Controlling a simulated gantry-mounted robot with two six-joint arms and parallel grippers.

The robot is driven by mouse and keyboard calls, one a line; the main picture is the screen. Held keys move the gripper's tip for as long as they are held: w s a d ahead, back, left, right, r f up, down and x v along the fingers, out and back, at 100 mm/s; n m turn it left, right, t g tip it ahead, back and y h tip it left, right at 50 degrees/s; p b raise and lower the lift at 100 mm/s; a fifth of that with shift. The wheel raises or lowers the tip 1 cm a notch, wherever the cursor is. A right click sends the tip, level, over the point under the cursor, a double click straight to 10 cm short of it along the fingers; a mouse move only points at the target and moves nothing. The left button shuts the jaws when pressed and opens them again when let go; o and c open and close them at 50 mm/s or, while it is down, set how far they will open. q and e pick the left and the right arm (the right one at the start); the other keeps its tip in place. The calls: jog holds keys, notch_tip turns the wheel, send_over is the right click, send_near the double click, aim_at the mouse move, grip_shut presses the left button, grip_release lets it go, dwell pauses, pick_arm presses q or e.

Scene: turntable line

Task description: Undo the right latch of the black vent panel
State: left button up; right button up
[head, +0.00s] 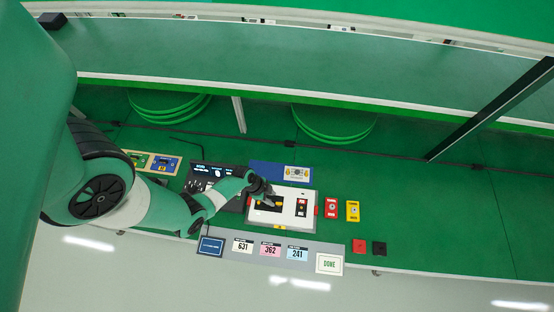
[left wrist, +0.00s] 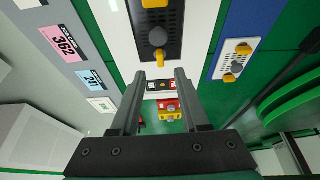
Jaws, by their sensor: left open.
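The black vent panel (head: 262,207) lies on a white unit (head: 301,212) and is partly hidden by my left arm in the head view. In the left wrist view the vent panel (left wrist: 146,24) shows slots, a grey knob (left wrist: 158,37) and two yellow latches. The right latch (left wrist: 159,55) lies just beyond my fingertips and points lengthwise. The other latch (left wrist: 154,3) is at the top edge and lies crosswise. My left gripper (left wrist: 160,73) is open and empty, its fingers either side of the line to the right latch. I cannot tell any contact. My right gripper is not in view.
A red module (head: 331,208) and a yellow module (head: 352,211) stand right of the white unit. A blue board with a white panel (head: 296,173) lies behind it. A grey strip (head: 259,239) with number cards runs in front. Green table is clear farther right.

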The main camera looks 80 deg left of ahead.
aim_at(278, 203)
pick_arm(q)
jog(key=b+x, duration=0.2)
jog(key=x, duration=0.4)
jog(key=shift+w+f, duration=0.1)
jog(key=shift+w, duration=0.05)
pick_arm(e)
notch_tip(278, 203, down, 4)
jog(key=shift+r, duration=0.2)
pick_arm(q)
jog(key=shift+c, duration=0.3)
grip_shut()
